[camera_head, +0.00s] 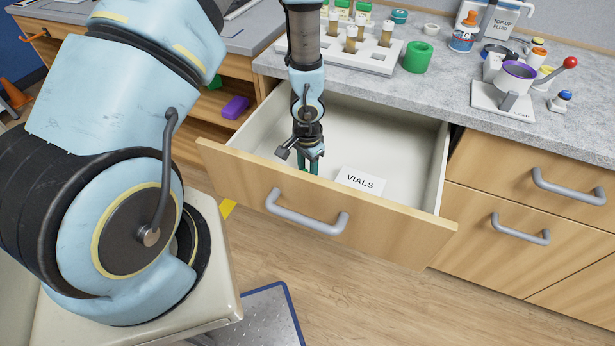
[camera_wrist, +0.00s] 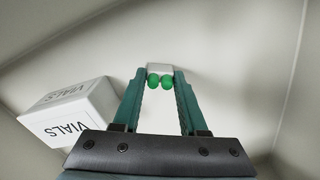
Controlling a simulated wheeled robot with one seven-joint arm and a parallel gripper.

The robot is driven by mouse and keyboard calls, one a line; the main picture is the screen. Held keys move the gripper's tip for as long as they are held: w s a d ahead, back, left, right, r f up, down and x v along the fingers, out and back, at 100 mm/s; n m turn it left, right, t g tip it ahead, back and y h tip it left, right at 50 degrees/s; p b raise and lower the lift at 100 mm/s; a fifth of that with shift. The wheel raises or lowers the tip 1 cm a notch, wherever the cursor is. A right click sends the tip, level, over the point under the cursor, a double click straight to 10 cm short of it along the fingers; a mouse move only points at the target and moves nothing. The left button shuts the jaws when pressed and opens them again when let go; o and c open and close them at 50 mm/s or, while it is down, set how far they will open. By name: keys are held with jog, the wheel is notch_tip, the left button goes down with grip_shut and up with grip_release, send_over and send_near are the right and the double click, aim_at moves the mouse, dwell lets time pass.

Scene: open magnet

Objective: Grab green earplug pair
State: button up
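The green earplug pair (camera_wrist: 160,81) shows in the wrist view as two small green round ends at a white block (camera_wrist: 160,67). My gripper (camera_wrist: 161,74) points down into the open drawer (camera_head: 384,135), with its teal fingers apart. The fingertips stand on either side of the earplug pair and the block, very close to them. I cannot tell whether they touch. In the head view my gripper (camera_head: 312,165) is near the drawer's front panel, and its fingers hide most of what lies between them.
A white box marked VIALS (camera_head: 361,180) lies in the drawer, right of my gripper; it is at left in the wrist view (camera_wrist: 72,112). The drawer walls rise around my gripper. The counter above holds a vial rack (camera_head: 372,57) and a green cup (camera_head: 417,57).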

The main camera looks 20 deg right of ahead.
aim_at(308, 171)
grip_shut()
notch_tip(308, 171, up, 10)
dwell(0.6)
